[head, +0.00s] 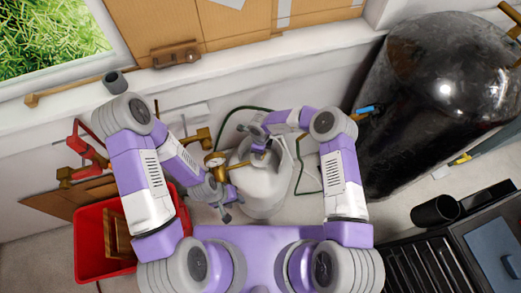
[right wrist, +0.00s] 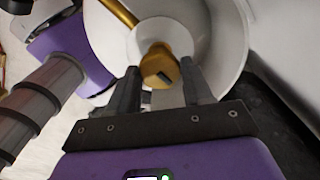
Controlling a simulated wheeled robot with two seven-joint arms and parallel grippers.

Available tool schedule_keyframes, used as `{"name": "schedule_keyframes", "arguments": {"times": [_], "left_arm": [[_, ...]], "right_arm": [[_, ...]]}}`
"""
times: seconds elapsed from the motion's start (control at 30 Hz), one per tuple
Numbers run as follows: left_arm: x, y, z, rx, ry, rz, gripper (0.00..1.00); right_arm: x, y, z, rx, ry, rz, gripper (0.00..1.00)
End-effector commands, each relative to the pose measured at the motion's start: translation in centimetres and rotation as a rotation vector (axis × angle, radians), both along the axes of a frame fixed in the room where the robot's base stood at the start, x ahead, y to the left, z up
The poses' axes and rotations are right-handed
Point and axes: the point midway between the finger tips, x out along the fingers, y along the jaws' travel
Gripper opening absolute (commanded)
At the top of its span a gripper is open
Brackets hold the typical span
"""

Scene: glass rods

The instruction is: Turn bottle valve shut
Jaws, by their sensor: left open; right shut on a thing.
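The white bottle (head: 265,190) stands upright against the wall in the middle of the head view. In the right wrist view its pale rounded top (right wrist: 110,40) surrounds the brass valve (right wrist: 160,66), which has a dark slot in its end. My right gripper (right wrist: 160,80) is shut on the valve, with a dark finger on each side of it. In the head view my right gripper (head: 258,142) is over the bottle's top and hides most of the valve. My left gripper (head: 226,207) is open and empty, left of the bottle and apart from it.
A brass gauge (head: 213,160) sits left of the bottle's top. A green hose (head: 232,112) loops behind it. A red crate (head: 95,245) stands at the left. A large dark glossy tank (head: 420,110) fills the right. A black ribbed unit (head: 425,270) is at lower right.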

Motion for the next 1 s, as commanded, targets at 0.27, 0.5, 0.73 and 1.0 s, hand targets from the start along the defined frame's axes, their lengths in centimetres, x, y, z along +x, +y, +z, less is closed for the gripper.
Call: {"name": "schedule_keyframes", "arguments": {"times": [0.27, 0.5, 0.73, 1.0], "left_arm": [[0.0, 0.0, 0.0, 0.0, 0.0, 0.0, 0.43], [0.0, 0.0, 0.0, 0.0, 0.0, 0.0, 0.43], [0.0, 0.0, 0.2, 0.0, 0.0, 0.0, 0.43], [0.0, 0.0, 0.6, 0.0, 0.0, 0.0, 0.43]], "right_arm": [[0.1, 0.0, 0.0, 0.001, -0.001, -0.003, 0.73], [0.0, 0.0, 0.0, 0.0, 0.0, -0.001, 0.76], [0.1, 0.0, 2.0, 0.002, -0.003, -0.002, 0.76], [0.1, 0.0, 6.3, 0.0, -0.002, -0.003, 0.76]]}}
